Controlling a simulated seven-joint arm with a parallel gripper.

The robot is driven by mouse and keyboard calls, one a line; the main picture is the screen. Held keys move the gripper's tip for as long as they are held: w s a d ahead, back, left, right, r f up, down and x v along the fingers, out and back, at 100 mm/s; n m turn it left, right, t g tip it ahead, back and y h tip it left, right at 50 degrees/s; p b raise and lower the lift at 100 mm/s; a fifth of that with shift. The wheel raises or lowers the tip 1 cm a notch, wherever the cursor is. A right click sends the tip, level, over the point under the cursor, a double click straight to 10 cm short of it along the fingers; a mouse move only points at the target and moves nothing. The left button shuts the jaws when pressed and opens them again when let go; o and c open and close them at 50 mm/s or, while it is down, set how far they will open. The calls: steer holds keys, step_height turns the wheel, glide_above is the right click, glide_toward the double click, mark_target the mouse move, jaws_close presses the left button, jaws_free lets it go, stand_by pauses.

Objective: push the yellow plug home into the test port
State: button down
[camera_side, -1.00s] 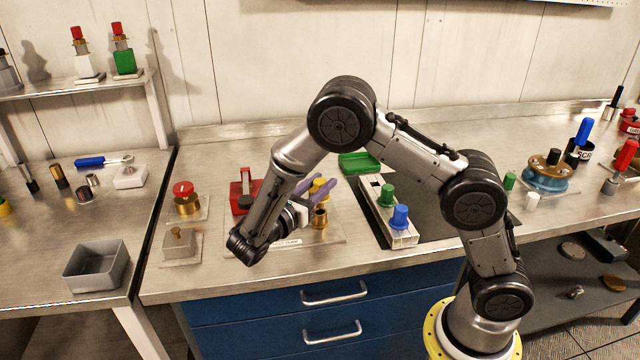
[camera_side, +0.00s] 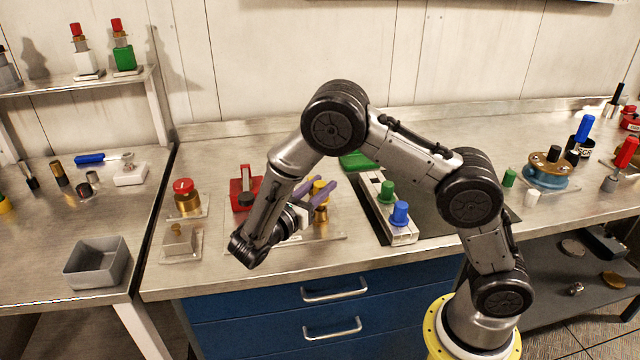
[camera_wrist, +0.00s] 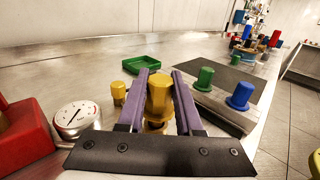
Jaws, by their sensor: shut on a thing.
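The yellow plug (camera_side: 319,187) is upright between the purple fingers of my gripper (camera_side: 316,193). In the wrist view the plug (camera_wrist: 160,93) sits between both fingers of my gripper (camera_wrist: 161,84), which is shut on it. The brass test port (camera_side: 321,215) stands on a pale base plate directly below the plug. The fingers hide the joint between plug and port, so I cannot tell how deep the plug sits. In the wrist view, a brass part (camera_wrist: 156,127) shows under the plug.
A white block with a green plug (camera_side: 387,192) and a blue plug (camera_side: 400,215) stands close to the right. A red block (camera_side: 246,188) is to the left, and a dial gauge (camera_wrist: 75,117) shows in the wrist view. A green tray (camera_side: 357,161) lies behind.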

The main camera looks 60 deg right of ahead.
steer(key=shift+f, duration=1.1)
steer(key=c, duration=0.5)
jaws_free()
steer(key=shift+a, duration=0.15)
steer(key=a, duration=1.3)
steer(key=shift+a, duration=0.3)
